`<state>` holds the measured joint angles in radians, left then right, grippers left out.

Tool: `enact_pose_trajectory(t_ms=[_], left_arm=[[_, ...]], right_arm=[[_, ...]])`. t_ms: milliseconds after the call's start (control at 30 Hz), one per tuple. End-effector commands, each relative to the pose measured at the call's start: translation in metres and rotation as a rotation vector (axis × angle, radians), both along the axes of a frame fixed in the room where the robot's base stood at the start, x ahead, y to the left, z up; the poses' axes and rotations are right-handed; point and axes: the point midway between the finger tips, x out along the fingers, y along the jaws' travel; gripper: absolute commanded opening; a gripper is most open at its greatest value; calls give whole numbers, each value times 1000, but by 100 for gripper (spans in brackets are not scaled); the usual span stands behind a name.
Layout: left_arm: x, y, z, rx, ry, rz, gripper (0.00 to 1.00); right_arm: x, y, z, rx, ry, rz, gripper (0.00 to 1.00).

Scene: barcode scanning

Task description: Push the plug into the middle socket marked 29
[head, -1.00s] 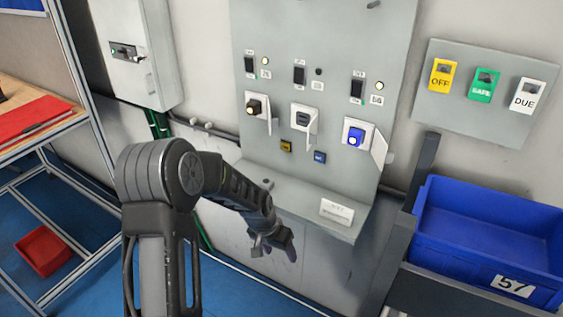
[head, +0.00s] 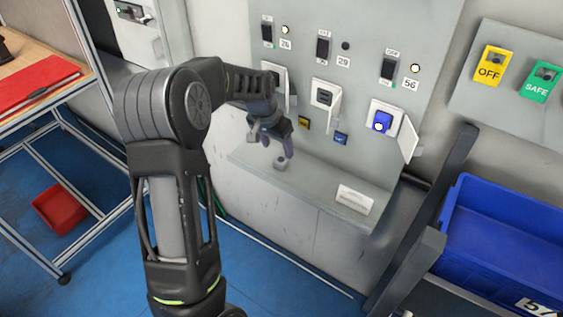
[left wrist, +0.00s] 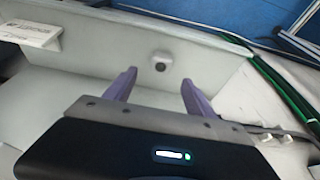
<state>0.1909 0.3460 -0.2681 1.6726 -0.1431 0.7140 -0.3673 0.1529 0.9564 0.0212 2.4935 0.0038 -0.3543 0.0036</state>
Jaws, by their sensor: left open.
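The middle socket (head: 323,96) sits on the grey panel below the label 29 (head: 343,62). Its white cover is open to the right, and no plug shows in it. A small grey round piece with a dark centre, which looks like the plug (head: 280,163), rests on the panel's ledge. It also shows in the left wrist view (left wrist: 160,62), just beyond and between my fingertips. My left gripper (head: 277,147) is open and empty above the ledge, close to this piece; its purple fingers (left wrist: 159,80) are spread apart. My right gripper is not in view.
The right socket (head: 381,122) holds a blue plug. The left socket (head: 280,76) is partly hidden by my arm.

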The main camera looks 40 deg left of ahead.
Motion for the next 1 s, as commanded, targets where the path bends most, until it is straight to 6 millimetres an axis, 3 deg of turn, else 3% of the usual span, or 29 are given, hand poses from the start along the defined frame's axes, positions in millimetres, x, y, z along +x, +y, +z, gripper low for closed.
enact_pose_trajectory(t_ms=[167,567,833,1000], left_arm=[[4,0,-16,-1,3,-1,64],[6,0,-22,-1,2,-1,64],[15,1,-56,-2,5,-2,64],[19,2,-67,-1,1,0,64]], right_arm=[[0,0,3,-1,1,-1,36],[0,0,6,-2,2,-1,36],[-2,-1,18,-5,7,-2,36],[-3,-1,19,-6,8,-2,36]])
